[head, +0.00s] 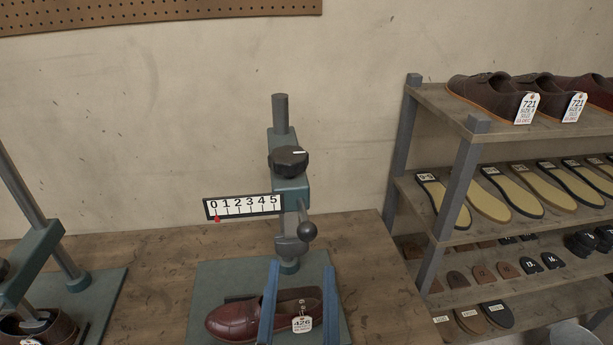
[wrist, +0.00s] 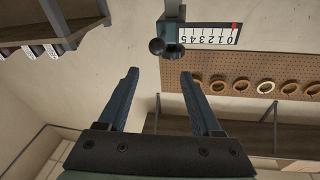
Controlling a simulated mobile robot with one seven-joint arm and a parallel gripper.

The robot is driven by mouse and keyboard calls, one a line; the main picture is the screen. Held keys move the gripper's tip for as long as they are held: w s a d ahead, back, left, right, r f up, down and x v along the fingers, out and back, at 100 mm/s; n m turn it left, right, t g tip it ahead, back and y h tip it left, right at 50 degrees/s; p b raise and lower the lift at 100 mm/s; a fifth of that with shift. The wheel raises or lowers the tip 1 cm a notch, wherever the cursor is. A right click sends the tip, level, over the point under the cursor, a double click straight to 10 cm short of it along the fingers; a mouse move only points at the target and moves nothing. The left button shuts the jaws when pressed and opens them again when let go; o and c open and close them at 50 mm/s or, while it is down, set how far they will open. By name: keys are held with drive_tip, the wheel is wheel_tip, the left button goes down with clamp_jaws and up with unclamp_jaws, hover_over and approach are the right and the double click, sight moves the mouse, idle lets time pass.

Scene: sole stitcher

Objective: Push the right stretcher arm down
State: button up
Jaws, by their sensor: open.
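The right stretcher (head: 290,190) stands on a green base plate with a black knob (head: 289,161) at its top. Its arm ends in a dark ball (head: 309,230) low on the right of the head; the ball also shows in the wrist view (wrist: 157,46). The white scale (head: 243,206) reads 0 to 5, with a red pointer (head: 217,219) at 0. My gripper (head: 301,266) is open and empty, its two blue fingers in front of the stretcher, in front of the shoe. In the wrist view the ball appears beyond and between the fingertips (wrist: 159,72), apart from them.
A reddish-brown shoe (head: 230,319) with a 426 tag lies on the base plate, partly hidden by my fingers. Another stretcher (head: 40,255) stands at left on the wooden bench (head: 160,263). A shelf rack (head: 455,180) with shoes and soles stands at right.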

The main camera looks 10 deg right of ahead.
sight(306, 240)
drive_tip(key=shift+g, duration=0.9)
drive_tip(key=p+x, duration=0.9)
drive_tip(key=shift+w+f, duration=0.25)
drive_tip(key=shift+f, duration=0.05)
clamp_jaws()
idle(0.9)
